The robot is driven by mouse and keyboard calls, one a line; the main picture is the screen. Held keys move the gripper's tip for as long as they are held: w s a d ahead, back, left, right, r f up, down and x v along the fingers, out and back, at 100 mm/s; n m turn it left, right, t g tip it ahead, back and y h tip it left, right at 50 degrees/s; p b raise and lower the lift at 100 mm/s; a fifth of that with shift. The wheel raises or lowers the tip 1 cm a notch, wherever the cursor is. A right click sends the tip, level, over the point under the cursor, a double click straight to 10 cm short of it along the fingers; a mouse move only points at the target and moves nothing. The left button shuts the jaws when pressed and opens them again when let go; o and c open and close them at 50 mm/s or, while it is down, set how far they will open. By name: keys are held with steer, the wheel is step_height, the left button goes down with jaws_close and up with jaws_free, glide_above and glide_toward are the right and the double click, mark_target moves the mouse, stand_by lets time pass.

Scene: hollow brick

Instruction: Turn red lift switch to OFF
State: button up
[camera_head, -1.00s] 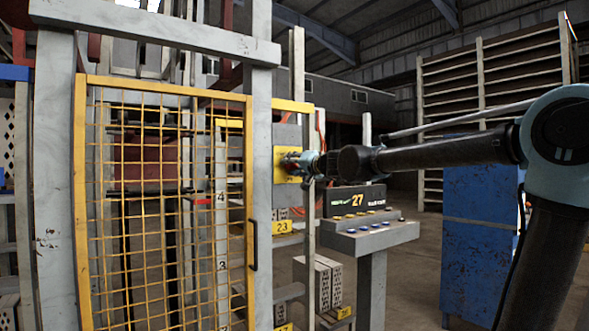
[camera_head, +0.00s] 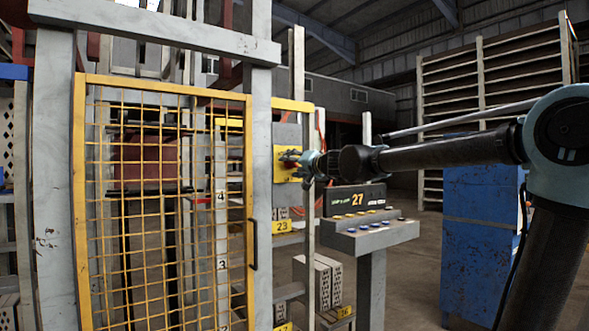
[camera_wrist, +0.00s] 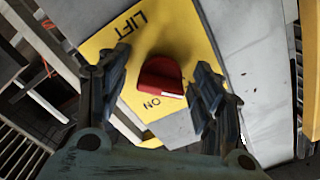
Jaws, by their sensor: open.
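The red lift switch (camera_wrist: 161,77) is a rounded knob on a yellow plate (camera_wrist: 105,47) marked LIFT and ON in the wrist view. Its straight edge, with a pale mark, faces the ON label. My gripper (camera_wrist: 163,92) is open, with one finger on each side of the knob; I cannot tell whether either finger touches it. In the head view my gripper (camera_head: 292,160) is at the yellow plate (camera_head: 281,172) on a grey box, and it mostly hides the knob. No OFF label is visible.
A yellow mesh gate (camera_head: 165,210) stands to the left. A grey console (camera_head: 365,236) with several buttons and a sign reading 27 (camera_head: 356,199) are just right of the switch. A blue cabinet (camera_head: 478,230) stands further right. Hollow bricks (camera_head: 318,280) are stacked below.

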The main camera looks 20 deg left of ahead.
steer(key=v, duration=1.1)
steer(key=shift+d, duration=0.3)
steer(key=shift+s+f, duration=0.1)
steer(key=s+d+f+n+g+h, duration=0.1)
steer(key=s+d+f+g+h, duration=0.3)
steer(key=d+f, duration=0.75)
steer(key=s+d+f+g+h, duration=0.15)
steer(key=s+d+f, duration=0.55)
steer(key=f, duration=0.9)
steer(key=s+d+f+n+g+h, duration=0.15)
steer(key=s+d+f+h, duration=0.3)
steer(key=d+f, duration=0.7)
steer(key=s+d+f+m+g+h, duration=0.2)
steer(key=s+d+f+m+h, duration=0.1)
steer(key=s+d+f, duration=0.4)
step_height(320, 180, down, 4)
steer(key=shift+s+d+g+h, duration=0.3)
steer(key=shift+s+d, duration=0.05)
steer(key=shift+s, duration=0.6)
